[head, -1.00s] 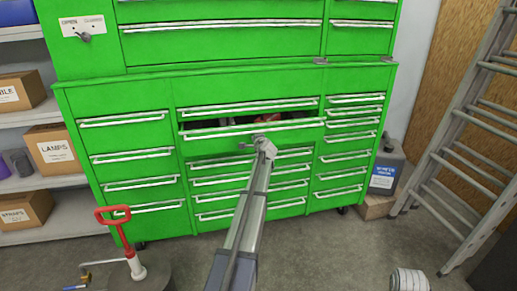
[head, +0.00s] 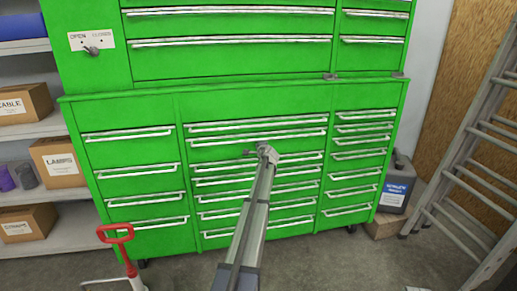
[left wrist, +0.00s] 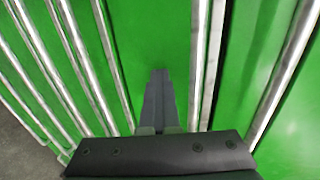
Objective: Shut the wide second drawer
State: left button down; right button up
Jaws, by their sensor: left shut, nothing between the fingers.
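The wide second drawer (head: 215,153) is in the middle column of the green lower cabinet, just under the top wide drawer. In the head view its front looks flush or nearly flush with its neighbours, and no contents show. My left gripper (head: 257,151) is shut and empty at the middle of this front, just below its silver handle. In the left wrist view the shut fingers (left wrist: 158,95) point at a green front between two handles. A dark strip runs beside the right one; I cannot tell whether it is a narrow gap or shadow. My right gripper is out of view.
Narrower drawers (head: 128,153) stand at the left and more (head: 350,155) at the right, all looking shut. A red-handled tool (head: 116,235) stands at front left. A ladder (head: 465,170) and dark container (head: 396,187) are at the right.

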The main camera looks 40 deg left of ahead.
pick_arm(q)
jog(key=shift+w+a+r, duration=0.15)
jog(key=shift+w+a, duration=0.05)
jog(key=shift+a, duration=0.15)
jog(key=shift+s+d, duration=0.3)
jog(key=shift+d, duration=0.05)
jog(key=f+p+v, duration=0.1)
jog(key=p+v, duration=0.2)
jog(key=v, duration=1)
jog(key=shift+s+d+f, duration=0.2)
jog(key=shift+s+d, duration=0.15)
jog(key=shift+d, duration=0.05)
